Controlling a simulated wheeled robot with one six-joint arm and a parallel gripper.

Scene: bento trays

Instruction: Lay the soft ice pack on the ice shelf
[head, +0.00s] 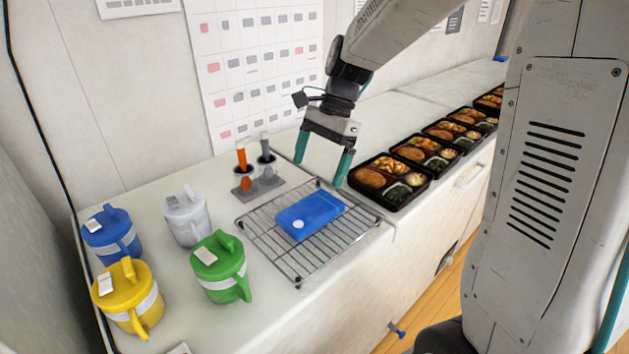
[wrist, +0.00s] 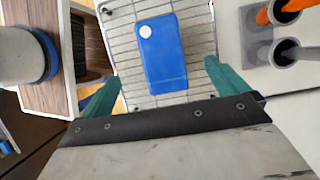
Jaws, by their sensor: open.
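The soft ice pack is a blue slab with a round white spot. It is the blue pack (head: 310,214) lying flat on a wire rack (head: 269,254) on the counter, and it also shows in the wrist view (wrist: 163,55). The wire rack is the only shelf-like thing I see under it. My gripper (head: 323,169) is above and behind the rack, with its teal fingers apart and nothing between them. In the wrist view my gripper (wrist: 157,90) points toward the pack, with the pack's near end showing between the two fingers.
Blue (head: 112,236), white (head: 187,217), yellow (head: 128,297) and green (head: 220,267) lidded jugs stand left of the rack. A grey holder (head: 258,184) with orange and grey-handled utensils is behind it. Black bento trays (head: 390,181) line the counter to the right.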

